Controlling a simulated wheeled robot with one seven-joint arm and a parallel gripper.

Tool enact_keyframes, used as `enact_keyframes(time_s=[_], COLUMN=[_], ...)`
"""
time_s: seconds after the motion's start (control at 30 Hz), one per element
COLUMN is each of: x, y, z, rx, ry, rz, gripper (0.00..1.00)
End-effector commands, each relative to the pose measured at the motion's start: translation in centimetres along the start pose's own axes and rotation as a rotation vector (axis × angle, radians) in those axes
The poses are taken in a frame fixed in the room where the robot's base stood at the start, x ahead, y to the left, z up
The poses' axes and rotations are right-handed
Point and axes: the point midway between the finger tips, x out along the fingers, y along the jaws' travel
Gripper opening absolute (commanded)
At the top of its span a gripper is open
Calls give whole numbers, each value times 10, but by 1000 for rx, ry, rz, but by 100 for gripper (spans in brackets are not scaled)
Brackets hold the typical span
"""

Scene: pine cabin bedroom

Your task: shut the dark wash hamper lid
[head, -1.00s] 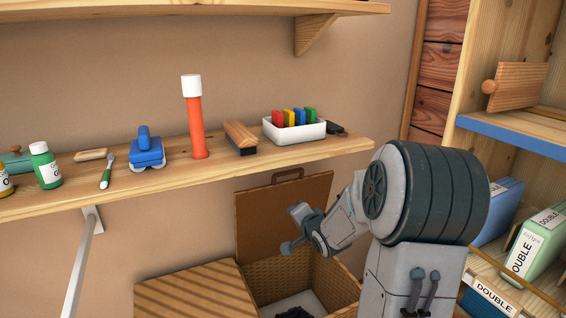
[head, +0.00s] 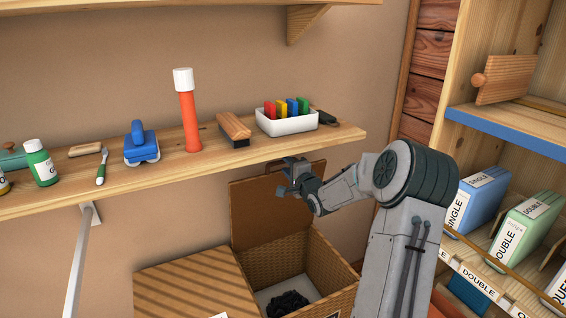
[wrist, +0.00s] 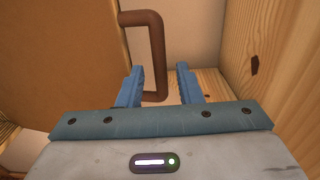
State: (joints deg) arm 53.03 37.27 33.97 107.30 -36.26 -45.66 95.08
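The dark wash hamper (head: 325,262) is a wicker box with dark cloth inside, below the wall shelf. Its brown lid (head: 258,215) stands raised, leaning toward the wall; it also fills the left of the wrist view (wrist: 60,60). My gripper (head: 287,175) is at the lid's top edge and covers part of it in the head view. In the wrist view, my gripper (wrist: 160,70) has its two blue fingers apart. The lid's brown loop handle (wrist: 158,45) shows in line with the gap between them. I cannot tell whether they touch it.
A second hamper (head: 190,280) with its lid down stands to the left. The wall shelf (head: 190,178) runs close above the raised lid, holding a white tray (head: 290,124), a brush (head: 234,130) and a red-orange cylinder (head: 189,120). Shelving with boxes (head: 520,230) stands at right.

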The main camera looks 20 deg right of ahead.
Motion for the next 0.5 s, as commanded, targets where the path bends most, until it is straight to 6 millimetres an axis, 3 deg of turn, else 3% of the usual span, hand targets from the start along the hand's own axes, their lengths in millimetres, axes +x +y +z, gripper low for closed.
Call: enact_keyframes(time_s=[0.2, 0.5], x=[27, 36], y=[0, 1], z=[0, 0], rx=[0, 0], ry=[0, 1], rz=[0, 2], gripper=[32, 32])
